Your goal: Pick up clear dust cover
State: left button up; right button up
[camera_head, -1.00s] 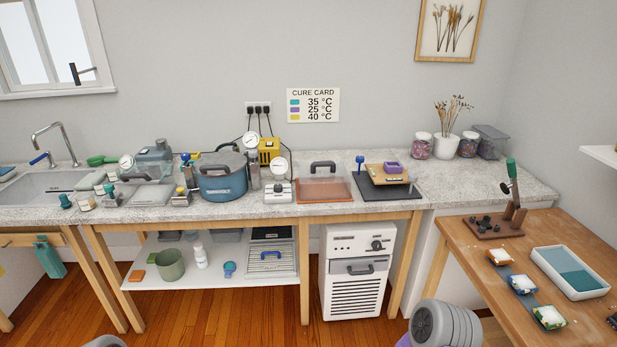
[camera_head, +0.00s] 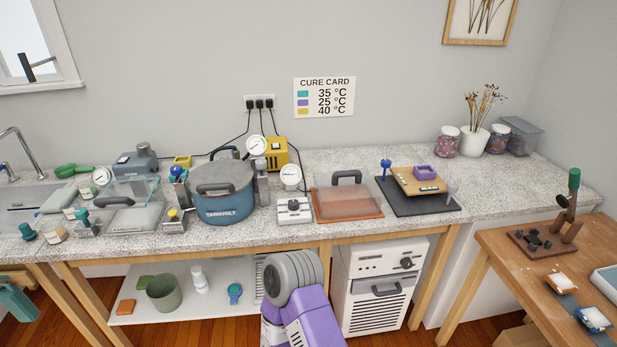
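A clear cover with a black handle (camera_head: 347,196) sits on an orange-brown base on the grey counter, right of the large blue pot. A second clear box-like item (camera_head: 135,190) stands left of the pot around or over a scale-like device; I cannot tell its exact shape. Neither cover is touched by a gripper. A purple and grey link of one of my arms rises at the bottom centre, in front of the counter. No fingers show, and neither of my grippers is in view.
The blue pot (camera_head: 222,194) and a small white gauge unit (camera_head: 293,210) stand left of the orange-based cover. A black mat (camera_head: 430,203) with a wooden board lies close to its right. The wall above carries a cure card (camera_head: 324,97).

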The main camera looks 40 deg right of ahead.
aim_at(338, 194)
jog(key=z, duration=0.45)
jog(key=i, duration=0.9)
jog(key=z, duration=0.85)
